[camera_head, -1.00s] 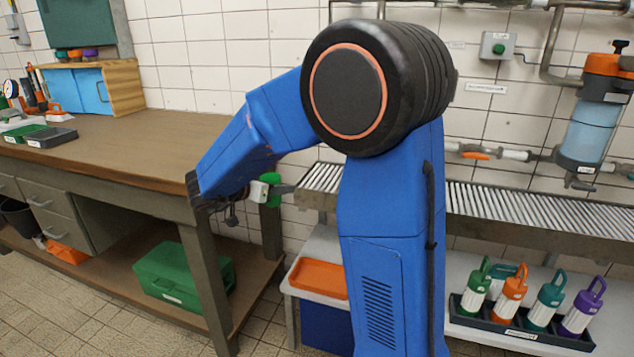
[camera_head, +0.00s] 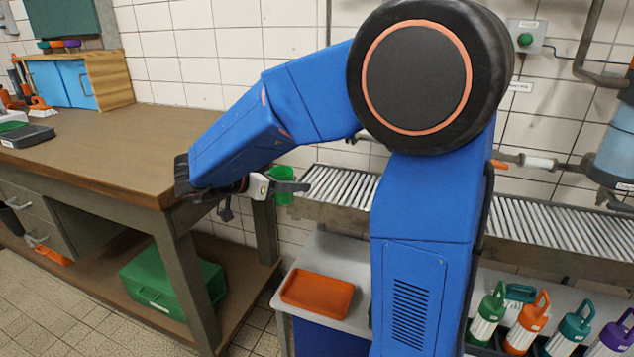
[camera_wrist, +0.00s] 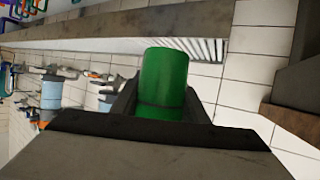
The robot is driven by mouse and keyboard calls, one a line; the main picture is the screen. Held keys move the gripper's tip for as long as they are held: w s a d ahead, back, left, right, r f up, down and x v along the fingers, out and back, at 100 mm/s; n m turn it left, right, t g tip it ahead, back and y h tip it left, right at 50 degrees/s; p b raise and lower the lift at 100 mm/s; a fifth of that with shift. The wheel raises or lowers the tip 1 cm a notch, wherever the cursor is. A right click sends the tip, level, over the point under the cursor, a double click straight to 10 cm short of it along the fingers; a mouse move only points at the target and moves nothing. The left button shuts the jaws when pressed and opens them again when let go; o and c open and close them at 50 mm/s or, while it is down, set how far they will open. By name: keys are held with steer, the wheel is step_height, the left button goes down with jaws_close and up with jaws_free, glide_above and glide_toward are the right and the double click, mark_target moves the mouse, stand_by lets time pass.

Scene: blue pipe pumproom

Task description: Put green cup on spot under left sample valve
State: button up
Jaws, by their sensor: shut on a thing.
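My gripper (camera_head: 290,187) is shut on the green cup (camera_head: 283,174), held out in front of the arm between the workbench and the slatted rack. In the wrist view the green cup (camera_wrist: 164,78) stands between the two dark fingers (camera_wrist: 160,100). Part of the cup is hidden by the fingers in the head view. Two filter-like units with valves (camera_wrist: 52,92) show at the left of the wrist view. The left sample valve and the spot under it cannot be made out; my arm covers much of the head view.
The slatted rack (camera_head: 545,226) runs along the wall behind my arm. The wooden workbench (camera_head: 100,150) is close at the left. An orange tray (camera_head: 317,293) lies on a low shelf. Several coloured bottles (camera_head: 528,322) stand at the lower right. A pale blue unit (camera_head: 617,148) hangs at the right.

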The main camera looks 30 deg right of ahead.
steer(key=w+d, duration=0.4)
steer(key=d, duration=0.1)
steer(key=w+d+f, duration=0.1)
steer(key=w+d, duration=0.3)
steer(key=d, duration=0.1)
steer(key=w+d, duration=0.4)
steer(key=d, duration=0.2)
steer(key=shift+w+f, duration=0.2)
steer(key=shift+f, duration=0.15)
steer(key=shift+w+d+f, duration=0.15)
steer(key=shift+f, duration=2.5)
steer(key=shift+f, duration=0.1)
steer(key=o, duration=1.1)
steer(key=shift+o, duration=0.2)
